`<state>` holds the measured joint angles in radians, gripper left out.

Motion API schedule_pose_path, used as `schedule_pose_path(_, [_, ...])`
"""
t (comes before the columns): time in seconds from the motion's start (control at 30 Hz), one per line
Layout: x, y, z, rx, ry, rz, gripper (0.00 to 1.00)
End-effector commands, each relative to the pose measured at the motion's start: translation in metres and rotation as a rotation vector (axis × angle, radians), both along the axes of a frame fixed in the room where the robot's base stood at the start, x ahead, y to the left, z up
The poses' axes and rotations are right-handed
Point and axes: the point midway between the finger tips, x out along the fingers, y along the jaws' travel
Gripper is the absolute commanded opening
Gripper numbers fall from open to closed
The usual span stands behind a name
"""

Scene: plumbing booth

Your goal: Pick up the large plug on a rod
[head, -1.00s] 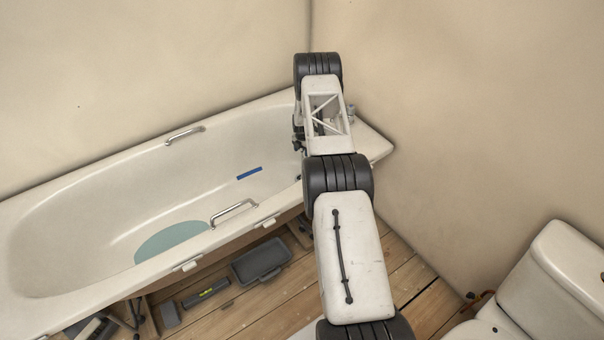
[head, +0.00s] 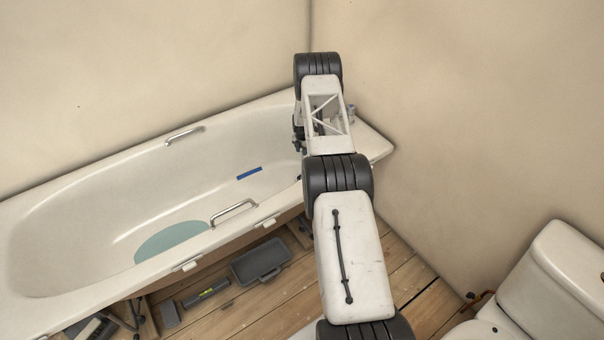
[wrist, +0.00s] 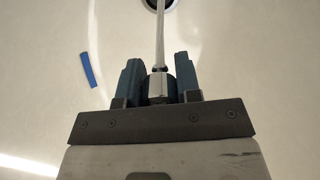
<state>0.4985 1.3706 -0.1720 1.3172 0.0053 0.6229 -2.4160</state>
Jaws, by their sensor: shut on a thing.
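In the wrist view, my gripper (wrist: 158,82) has its two blue fingers shut on the large plug on a rod (wrist: 159,40), gripping a metal fitting at the rod's near end. The pale rod runs straight away from the fingers to a dark ring (wrist: 158,4) at the top edge. The ring is cut off by the frame, so I cannot tell whether it is the plug head or the drain, or whether they touch. In the head view, my arm hides the plug and nearly all of the gripper, at the bath's right end.
The white bath (head: 75,190) has two metal grab handles and a blue strip (head: 249,173) inside, which also shows in the wrist view (wrist: 88,70). A teal patch (head: 172,243) lies in the bath. Walls meet behind my arm. A toilet (head: 555,280) stands right.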

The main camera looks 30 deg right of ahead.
Motion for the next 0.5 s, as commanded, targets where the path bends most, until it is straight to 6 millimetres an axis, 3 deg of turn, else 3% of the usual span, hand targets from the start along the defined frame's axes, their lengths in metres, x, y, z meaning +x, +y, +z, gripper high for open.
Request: schedule_pose_path(0.5, [0.0004, -0.0002, 0.0059, -0.001, -0.001, 0.0, 0.0])
